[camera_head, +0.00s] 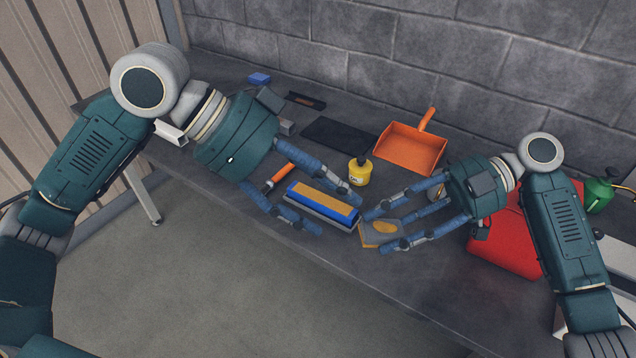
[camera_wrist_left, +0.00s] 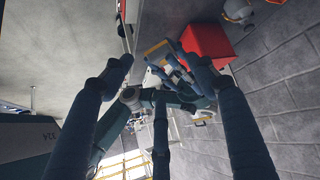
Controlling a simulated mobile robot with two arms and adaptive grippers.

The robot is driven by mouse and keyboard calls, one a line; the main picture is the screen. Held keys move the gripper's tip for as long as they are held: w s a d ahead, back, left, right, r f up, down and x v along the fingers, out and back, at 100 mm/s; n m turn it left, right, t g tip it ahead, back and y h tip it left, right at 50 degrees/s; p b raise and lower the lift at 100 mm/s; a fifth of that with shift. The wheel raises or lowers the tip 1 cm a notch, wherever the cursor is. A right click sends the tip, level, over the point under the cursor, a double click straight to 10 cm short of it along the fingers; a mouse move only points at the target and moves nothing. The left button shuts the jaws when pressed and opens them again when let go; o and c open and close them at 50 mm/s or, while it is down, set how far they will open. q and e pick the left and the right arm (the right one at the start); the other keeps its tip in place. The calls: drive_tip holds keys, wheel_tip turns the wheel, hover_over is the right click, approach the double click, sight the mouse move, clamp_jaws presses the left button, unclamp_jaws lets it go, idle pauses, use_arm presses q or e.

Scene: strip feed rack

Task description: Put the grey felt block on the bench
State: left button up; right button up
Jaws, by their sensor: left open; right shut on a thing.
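The grey felt block (camera_head: 368,238), grey with an orange-yellow oval patch on its face, is near the front edge of the bench (camera_head: 425,270). My right gripper (camera_head: 374,231) is shut on it, with its fingers on either side. I cannot tell whether the block touches the bench. My left gripper (camera_head: 338,216) is open and empty, its fingers spread on either side of a blue block with an orange top (camera_head: 323,203). The left wrist view shows the open left fingers (camera_wrist_left: 165,95), with the right gripper (camera_wrist_left: 172,60) beyond.
Behind are a yellow tin (camera_head: 359,172), an orange dustpan (camera_head: 408,150), a dark mat (camera_head: 340,136) and an orange-handled tool (camera_head: 280,177). A red box (camera_head: 508,240) and a green can (camera_head: 598,194) stand at the right. Bare bench lies in front of the right gripper.

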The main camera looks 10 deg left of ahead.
sight(365, 227)
use_arm(q)
drive_tip(key=x, duration=0.9)
drive_tip(key=shift+w+d+f, duration=0.1)
drive_tip(key=shift+d+f, duration=0.1)
drive_tip(key=shift+d, duration=0.05)
use_arm(e)
drive_tip(key=shift+c, duration=0.2)
use_arm(q)
drive_tip(key=c, duration=1.2)
drive_tip(key=shift+c, duration=0.5)
use_arm(e)
drive_tip(key=o, duration=1.5)
